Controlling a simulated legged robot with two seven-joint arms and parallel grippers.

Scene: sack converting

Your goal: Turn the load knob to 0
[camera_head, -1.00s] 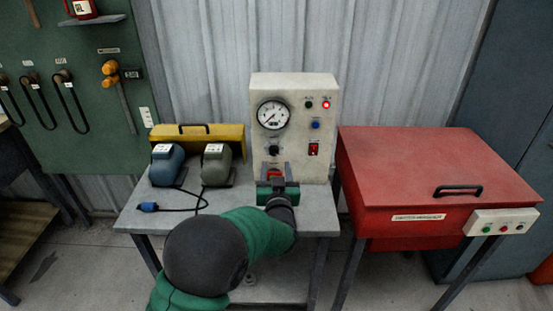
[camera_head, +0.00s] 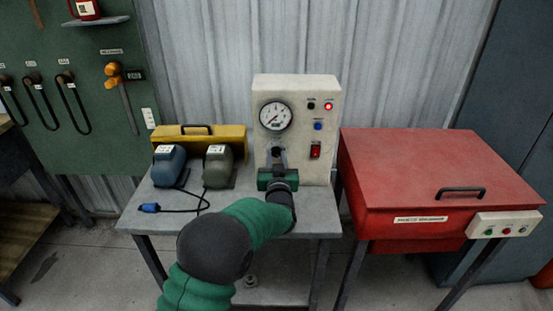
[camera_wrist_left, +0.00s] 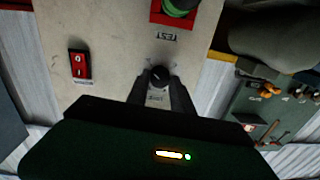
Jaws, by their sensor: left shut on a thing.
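The load knob (camera_wrist_left: 160,76) is a small black knob on the cream front of the control box (camera_head: 327,110). In the left wrist view it sits between the fingertips of my left gripper (camera_wrist_left: 161,82), which is shut on it. In the head view my left gripper (camera_head: 279,157) reaches up to the panel below the gauge and largely hides the knob. The label by the knob is partly covered, and I cannot read the knob's setting. My right gripper is not in view.
The round gauge (camera_head: 275,116) sits above the knob. A red rocker switch (camera_head: 315,150) and a lit red lamp (camera_head: 328,106) are on the panel's right. A red-framed TEST control (camera_wrist_left: 176,10) shows in the wrist view.

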